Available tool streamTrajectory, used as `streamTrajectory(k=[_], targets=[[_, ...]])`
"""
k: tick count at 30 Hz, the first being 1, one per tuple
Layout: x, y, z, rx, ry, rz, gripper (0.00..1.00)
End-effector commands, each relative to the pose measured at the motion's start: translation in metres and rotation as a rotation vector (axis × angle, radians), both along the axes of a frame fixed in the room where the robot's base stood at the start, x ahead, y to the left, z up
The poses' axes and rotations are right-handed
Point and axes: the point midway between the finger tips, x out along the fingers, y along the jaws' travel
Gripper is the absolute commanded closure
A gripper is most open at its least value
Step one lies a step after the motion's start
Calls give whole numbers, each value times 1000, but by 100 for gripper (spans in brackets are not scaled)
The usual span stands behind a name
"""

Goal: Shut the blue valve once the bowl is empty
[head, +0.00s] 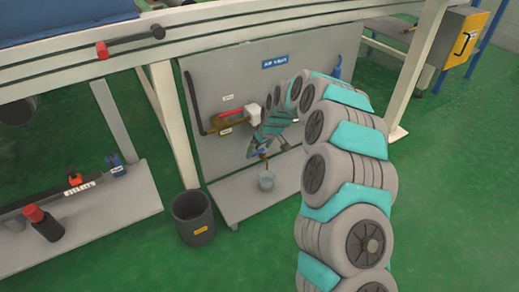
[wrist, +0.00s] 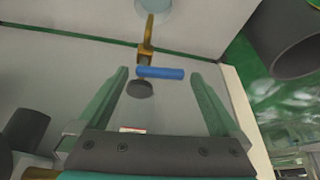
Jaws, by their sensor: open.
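The blue valve handle (wrist: 160,73) lies crosswise on a brass spout (wrist: 146,40) in the wrist view. A small blue spot at the valve (head: 262,151) shows in the head view, mostly hidden by my gripper. My gripper (wrist: 158,76) is open, with the blue handle between its two fingertips and no finger visibly pressing on it.
A grey panel (head: 228,72) stands behind the valve, with a red-handled brass fitting (head: 230,114) and a white part (head: 252,114) on it. A dark bin (head: 193,215) stands on the green floor at left. A pale post (head: 175,120) rises beside the panel.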

Motion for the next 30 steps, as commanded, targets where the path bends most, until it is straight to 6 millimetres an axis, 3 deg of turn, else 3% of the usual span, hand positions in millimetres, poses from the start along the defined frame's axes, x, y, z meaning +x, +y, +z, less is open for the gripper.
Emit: streamTrajectory(k=[4,24,30], targets=[[0,0,1,0,0,0,1],[-1,0,0,0,2,-1,76],[-1,0,3,-3,5,-43,77]])
